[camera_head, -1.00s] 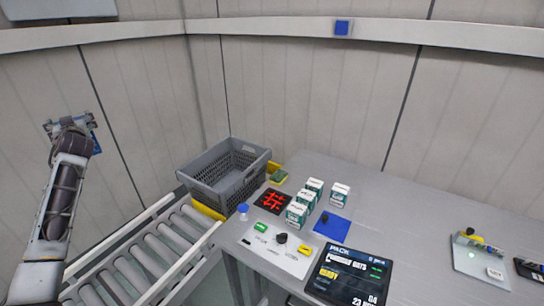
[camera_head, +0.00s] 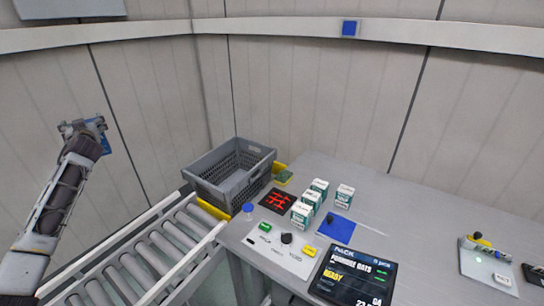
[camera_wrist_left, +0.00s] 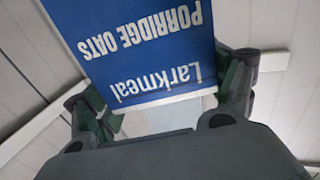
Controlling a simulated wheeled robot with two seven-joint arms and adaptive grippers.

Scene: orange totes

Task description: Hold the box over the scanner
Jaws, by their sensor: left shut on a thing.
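My left gripper (camera_head: 84,125) is raised at the far left of the head view, in front of the wall. It is shut on a blue box (camera_wrist_left: 135,45), held between both fingers in the left wrist view. The box reads "Larkmeal Porridge Oats", upside down in that view. In the head view only a sliver of the box (camera_head: 104,136) shows beside the gripper. A black square with glowing red lines (camera_head: 277,201), which looks like the scanner, lies on the table, well to the right of and below the held box. My right gripper is out of view.
A grey crate (camera_head: 204,190) stands beyond the roller conveyor (camera_head: 160,249). Several white-and-green boxes (camera_head: 302,214) stand right of the red-lined square, near a blue mat (camera_head: 335,228). A button panel (camera_head: 282,245) and a screen (camera_head: 352,275) sit in front. The table's right middle is clear.

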